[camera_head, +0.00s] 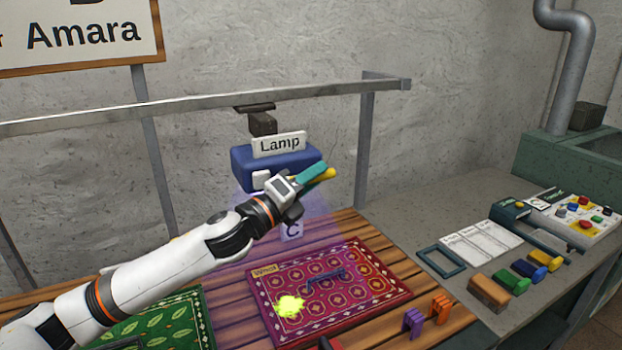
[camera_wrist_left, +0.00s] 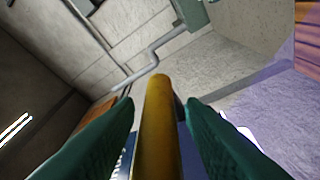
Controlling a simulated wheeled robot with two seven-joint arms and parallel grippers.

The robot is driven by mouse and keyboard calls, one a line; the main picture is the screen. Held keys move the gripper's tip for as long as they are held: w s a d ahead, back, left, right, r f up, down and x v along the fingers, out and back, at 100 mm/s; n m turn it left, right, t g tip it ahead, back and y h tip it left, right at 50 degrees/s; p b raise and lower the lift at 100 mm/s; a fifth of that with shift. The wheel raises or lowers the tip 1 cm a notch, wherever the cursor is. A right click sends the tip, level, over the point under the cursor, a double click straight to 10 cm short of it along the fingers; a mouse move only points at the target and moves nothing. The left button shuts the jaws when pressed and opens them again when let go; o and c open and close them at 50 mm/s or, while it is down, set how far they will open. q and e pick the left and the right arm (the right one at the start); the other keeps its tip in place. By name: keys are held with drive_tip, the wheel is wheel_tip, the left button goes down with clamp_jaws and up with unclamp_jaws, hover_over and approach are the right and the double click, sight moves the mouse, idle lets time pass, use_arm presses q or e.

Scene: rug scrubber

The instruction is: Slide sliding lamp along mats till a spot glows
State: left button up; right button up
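The blue lamp (camera_head: 270,165), labelled "Lamp", hangs from a metal rail above the mats and casts a violet glow. Its yellow handle (camera_head: 322,176) points right; in the left wrist view the handle (camera_wrist_left: 157,130) runs between my green fingers. My left gripper (camera_head: 306,180) is around this handle, with narrow gaps showing on both sides of it. A red-purple mat (camera_head: 375,290) labelled "Wool" has a bright yellow-green spot (camera_head: 289,306) near its left side. A green leaf-patterned mat (camera_head: 185,320) lies left, partly hidden by my arm. My right gripper does not show.
The rail (camera_head: 190,112) runs along the wall to an end post at right. A grey side table (camera_head: 410,222) holds cards, a frame, coloured blocks and a button panel (camera_head: 575,220). Purple and orange clips (camera_head: 413,321) (camera_head: 440,308) stand beside the Wool mat.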

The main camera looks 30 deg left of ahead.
use_arm(q)
drive_tip(key=shift+s+a+f+b, duration=0.15)
drive_tip(key=shift+s+a+b, duration=0.05)
drive_tip(key=shift+s+b, duration=0.1)
drive_tip(key=b+v, duration=0.7)
drive_tip(key=v, duration=0.4)
drive_tip(key=shift+s, duration=0.15)
idle(0.5)
